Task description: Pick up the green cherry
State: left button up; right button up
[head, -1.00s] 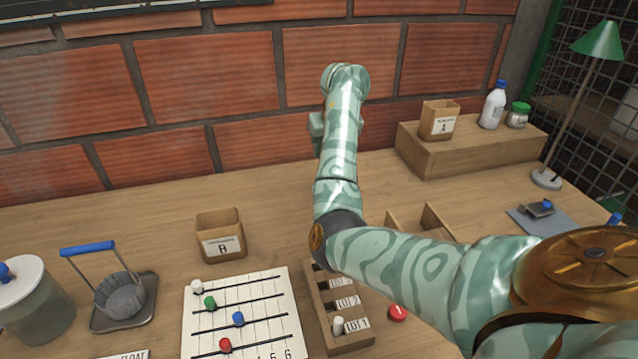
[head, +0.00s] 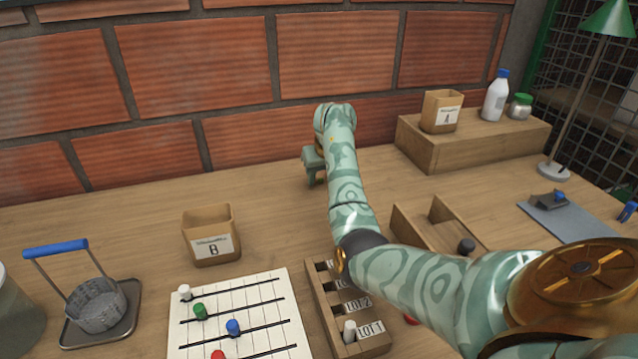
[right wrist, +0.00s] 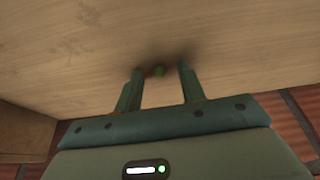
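The right gripper is open and points down at the table. In the head view the right gripper (head: 311,178) is low over the back of the table, near the brick wall. The cherry cannot be made out in the head view. My left gripper is not in view.
Box B (head: 210,248), a pegged board (head: 255,290) and a wooden lot rack (head: 322,300) stand in front. An open wooden tray (head: 425,232) is right of my arm. A raised wooden block (head: 470,145) holds box A (head: 440,112), a bottle and a jar.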

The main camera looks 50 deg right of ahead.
jog(key=shift+c, duration=0.3)
grip_shut()
